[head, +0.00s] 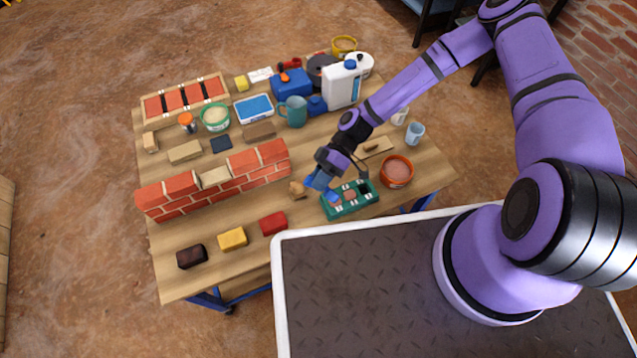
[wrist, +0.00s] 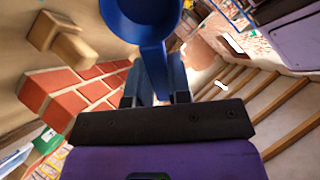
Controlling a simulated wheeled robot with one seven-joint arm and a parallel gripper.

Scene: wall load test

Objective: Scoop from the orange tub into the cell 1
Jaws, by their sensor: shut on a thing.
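My gripper (head: 319,182) is shut on the handle of a blue scoop (wrist: 155,65). The scoop's round bowl (wrist: 143,14) shows at the top of the wrist view; in the head view, blue (head: 332,198) shows over the left end of the green tray. The green tray (head: 345,213) has several cells with pale marks; I cannot read which is cell 1. A middle cell shows brownish contents. The orange tub (head: 397,182) stands right of the tray, apart from the scoop, with pinkish-brown material inside. Whether the scoop holds anything is unclear.
A small wooden piece (head: 297,189) stands just left of my gripper. A brick wall (head: 215,183) runs to the left. Red (head: 273,223), yellow (head: 233,238) and dark (head: 191,256) blocks line the front. A white jug (head: 342,86) and a teal mug (head: 293,111) stand behind.

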